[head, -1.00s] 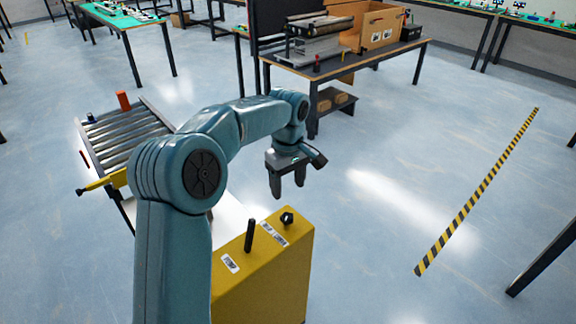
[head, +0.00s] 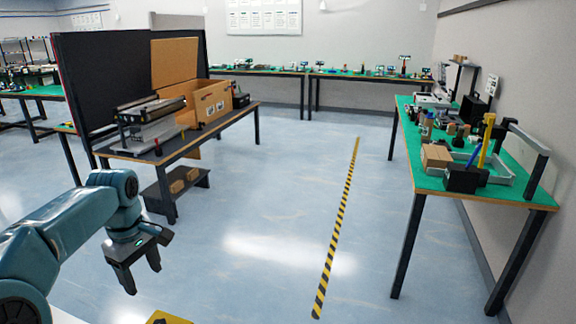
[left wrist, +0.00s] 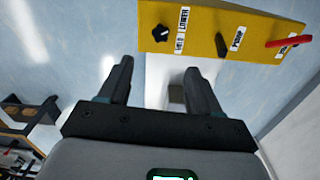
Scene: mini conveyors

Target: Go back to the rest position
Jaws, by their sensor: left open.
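My left gripper (head: 140,280) hangs at the lower left of the head view, fingers pointing down, open and empty. In the left wrist view its two fingers (left wrist: 158,85) stand apart with nothing between them. Beyond them is the yellow control box (left wrist: 200,35), with a black star knob, a black lever and a red handle on its labelled face. Only a small corner of the yellow box (head: 168,318) shows at the bottom edge of the head view. My right gripper is in neither view.
A dark table (head: 165,155) holds a small conveyor (head: 150,122) and an open cardboard box (head: 212,103). A green-topped bench (head: 425,182) with several tools stands at the right. A yellow-black floor stripe (head: 338,230) crosses clear floor between them.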

